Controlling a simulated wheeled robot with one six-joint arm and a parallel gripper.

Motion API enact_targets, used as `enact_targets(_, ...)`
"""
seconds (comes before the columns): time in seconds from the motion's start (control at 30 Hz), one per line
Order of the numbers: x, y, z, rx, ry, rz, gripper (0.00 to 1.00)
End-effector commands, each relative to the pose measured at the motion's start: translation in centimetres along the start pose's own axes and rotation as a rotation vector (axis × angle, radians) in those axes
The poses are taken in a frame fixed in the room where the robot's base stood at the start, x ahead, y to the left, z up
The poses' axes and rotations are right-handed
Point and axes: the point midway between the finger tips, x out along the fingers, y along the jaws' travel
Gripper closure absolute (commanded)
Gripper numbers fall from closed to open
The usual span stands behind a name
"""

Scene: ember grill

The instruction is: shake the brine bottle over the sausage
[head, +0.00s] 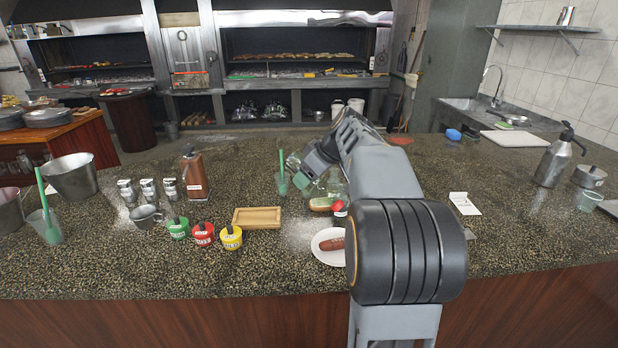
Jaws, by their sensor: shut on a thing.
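The sausage (333,244) lies on a white plate (318,257) on the speckled counter, its right part hidden behind my arm. My gripper (304,178) is over the counter behind the plate, shut on what looks like the brine bottle. This clear greenish bottle (335,187) shows beside the gripper, partly hidden by my arm. A red and white part (340,207) shows just below it, above and behind the sausage; whether it is the bottle's cap is hard to tell.
A bun (320,204) lies behind the plate. A wooden tray (257,218) and green, red and yellow pots (203,234) stand left. A green-straw cup (282,180) is close to the gripper.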

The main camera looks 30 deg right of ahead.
Motion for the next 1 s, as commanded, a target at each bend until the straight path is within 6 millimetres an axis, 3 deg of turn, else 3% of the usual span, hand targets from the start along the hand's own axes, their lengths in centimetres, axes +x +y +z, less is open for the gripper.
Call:
enact_targets(0.27, 0.2, 0.0, 0.2, 0.001, 0.000, -0.001, 0.54)
enact_targets(0.37, 3.3, -0.1, 2.5, 0.004, -0.003, -0.004, 0.54)
enact_targets(0.43, 0.8, 0.1, 0.5, -0.008, 0.007, 0.010, 0.54)
enact_targets(0.5, -0.2, 0.0, -0.2, -0.003, 0.003, 0.004, 0.54)
enact_targets(0.77, -0.1, 0.0, -0.1, 0.000, 0.001, 0.001, 0.54)
enact_targets(1.0, -1.3, 0.0, -0.9, -0.001, 0.001, 0.001, 0.54)
